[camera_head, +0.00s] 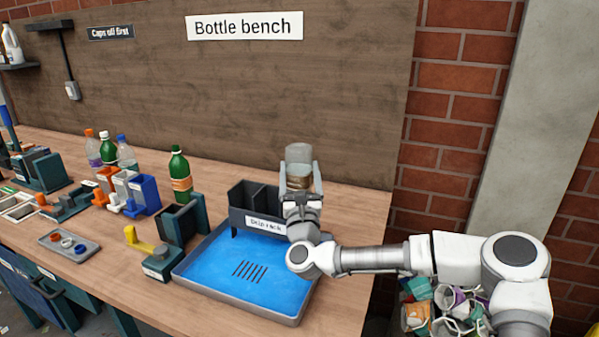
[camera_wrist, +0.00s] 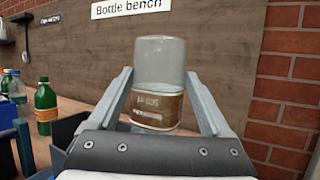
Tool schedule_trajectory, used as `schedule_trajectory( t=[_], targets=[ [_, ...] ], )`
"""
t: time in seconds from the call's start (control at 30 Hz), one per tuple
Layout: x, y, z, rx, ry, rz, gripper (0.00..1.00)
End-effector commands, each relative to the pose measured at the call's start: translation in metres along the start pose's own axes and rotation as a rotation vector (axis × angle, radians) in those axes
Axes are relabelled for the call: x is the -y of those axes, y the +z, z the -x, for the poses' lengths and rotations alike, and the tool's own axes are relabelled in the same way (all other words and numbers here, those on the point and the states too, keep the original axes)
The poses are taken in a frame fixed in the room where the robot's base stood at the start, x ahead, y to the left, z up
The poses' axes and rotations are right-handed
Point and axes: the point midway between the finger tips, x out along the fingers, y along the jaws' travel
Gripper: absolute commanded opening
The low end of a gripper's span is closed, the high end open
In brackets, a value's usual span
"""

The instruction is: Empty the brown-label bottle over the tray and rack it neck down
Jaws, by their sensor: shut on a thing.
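My gripper (camera_head: 300,172) is shut on a clear bottle with a brown label (camera_head: 299,156). In the wrist view the bottle (camera_wrist: 160,62) stands between both fingers, its wide end up and its label print apparently upside down. The blue-floored tray (camera_head: 201,290) lies below and to the left of my wrist. The dark rack (camera_head: 236,220) with open compartments stands at the tray's back, just left of the held bottle.
A yellow-handled device (camera_head: 158,262) sits by the tray's left edge. More bottles, coloured bins and a small cap tray (camera_head: 70,245) are farther left. A brick wall is at the right.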

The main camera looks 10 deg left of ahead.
Motion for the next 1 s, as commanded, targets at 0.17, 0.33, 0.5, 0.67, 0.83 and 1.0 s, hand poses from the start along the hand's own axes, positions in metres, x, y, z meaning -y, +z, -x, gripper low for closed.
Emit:
schedule_trajectory(
  t=[0.17, 0.33, 0.5, 0.67, 0.83, 1.0],
  targets=[
    [0.000, -0.022, 0.009, 0.000, -0.001, -0.001, 0.19],
    [0.001, -0.038, 0.016, -0.001, -0.001, -0.001, 0.19],
    [0.001, -0.051, 0.021, -0.001, -0.001, 0.000, 0.19],
    [0.001, -0.055, 0.023, 0.000, -0.001, 0.000, 0.19],
    [0.001, -0.055, 0.023, 0.000, -0.001, 0.000, 0.19],
    [0.000, -0.055, 0.023, -0.001, -0.001, 0.000, 0.93]
  ],
)
